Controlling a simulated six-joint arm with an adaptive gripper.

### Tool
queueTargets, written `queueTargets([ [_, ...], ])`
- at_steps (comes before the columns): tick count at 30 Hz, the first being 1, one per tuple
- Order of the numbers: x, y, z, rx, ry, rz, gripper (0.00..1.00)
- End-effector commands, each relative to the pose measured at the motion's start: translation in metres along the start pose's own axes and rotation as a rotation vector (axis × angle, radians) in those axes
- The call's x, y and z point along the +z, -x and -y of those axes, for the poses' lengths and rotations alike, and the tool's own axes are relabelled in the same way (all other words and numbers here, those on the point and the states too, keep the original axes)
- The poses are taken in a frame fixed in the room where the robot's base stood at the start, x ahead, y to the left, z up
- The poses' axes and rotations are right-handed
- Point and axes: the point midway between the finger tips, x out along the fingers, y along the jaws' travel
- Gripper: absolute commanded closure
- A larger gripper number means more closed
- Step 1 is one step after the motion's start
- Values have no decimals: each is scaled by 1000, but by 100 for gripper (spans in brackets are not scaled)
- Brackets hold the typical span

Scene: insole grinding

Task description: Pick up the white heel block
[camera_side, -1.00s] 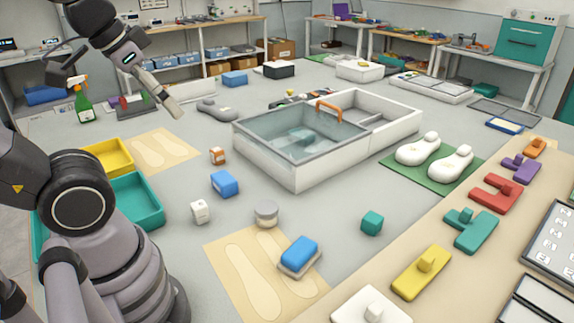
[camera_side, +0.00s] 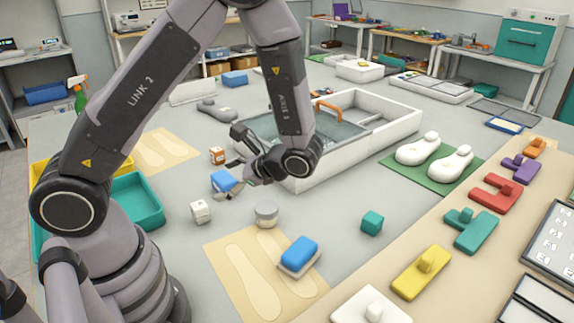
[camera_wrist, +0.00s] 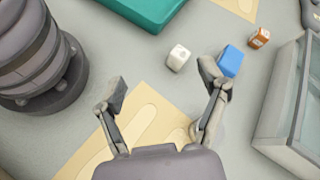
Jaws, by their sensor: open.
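The white heel block (camera_side: 200,211) is a small white cube-like piece with faint marks, lying on the grey table. In the wrist view the white block (camera_wrist: 179,57) lies beyond the fingertips, between their lines and nearer the right finger. My gripper (camera_side: 228,177) hangs above the table in the side view, to the right of the white block and apart from it. Its fingers are spread and empty in the wrist view (camera_wrist: 163,88). The right finger partly overlaps the blue block (camera_wrist: 230,61) in that view; I cannot tell whether they touch.
An orange-brown block (camera_side: 217,155) lies near the blue one. A teal tray (camera_side: 137,201) stands left of the white block. A grey round piece (camera_side: 266,214) and a beige insole mat (camera_side: 225,250) lie nearby. A glass-sided white tank (camera_side: 350,160) stands behind my gripper.

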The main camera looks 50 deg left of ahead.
Motion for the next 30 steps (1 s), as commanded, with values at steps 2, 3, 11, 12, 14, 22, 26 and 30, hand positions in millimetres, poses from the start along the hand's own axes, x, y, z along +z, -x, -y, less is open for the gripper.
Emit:
queueTargets([
  [2,-25,-18,-10,-98,-100,95,26],
  [3,-36,-27,-14,-147,-145,136,26],
  [11,-94,-91,-50,-461,-429,339,26],
  [12,-100,-100,-55,-498,-464,358,26],
  [14,-106,-112,-61,-545,-508,381,26],
  [22,-115,-140,-67,-623,-586,417,26],
  [26,-109,-158,-52,-618,-585,417,26],
  [30,-104,-178,-34,-616,-583,416,26],
])
